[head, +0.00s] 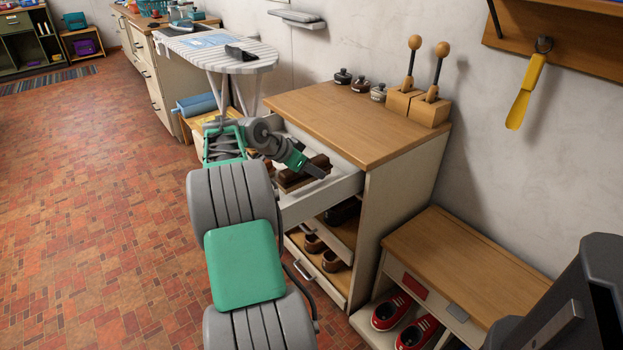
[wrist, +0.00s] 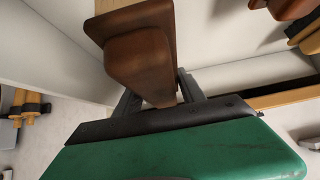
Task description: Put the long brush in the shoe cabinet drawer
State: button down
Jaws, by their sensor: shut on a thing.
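The open top drawer (head: 322,199) of the shoe cabinet (head: 385,215) has pale walls, and its inside fills much of the wrist view (wrist: 55,55). My gripper (head: 316,170) is over the drawer's opening. It is shut on a brown wooden brush (wrist: 145,62), which lies between the two fingers (wrist: 160,92). In the head view the brush (head: 320,160) is partly hidden by my gripper. Its bristles are not clearly seen. I cannot tell whether it touches the drawer floor. Other brown and tan items (wrist: 290,8) lie in the drawer beside it.
Several small tins (head: 360,85) and two knob-handled tools in wooden blocks (head: 428,108) stand on the cabinet top. Brown shoes (head: 330,261) sit in an open lower compartment. A low bench (head: 465,260) with red shoes (head: 390,312) stands right. An ironing board (head: 225,55) stands behind.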

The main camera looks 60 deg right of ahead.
aim_at(286, 172)
jog(key=shift+f+b, duration=0.45)
jog(key=shift+f, duration=1)
jog(key=shift+f, duration=0.25)
jog(key=c, duration=0.7)
grip_release()
jog(key=shift+r, duration=0.3)
jog(key=p+v, duration=0.3)
jog(key=v, duration=0.9)
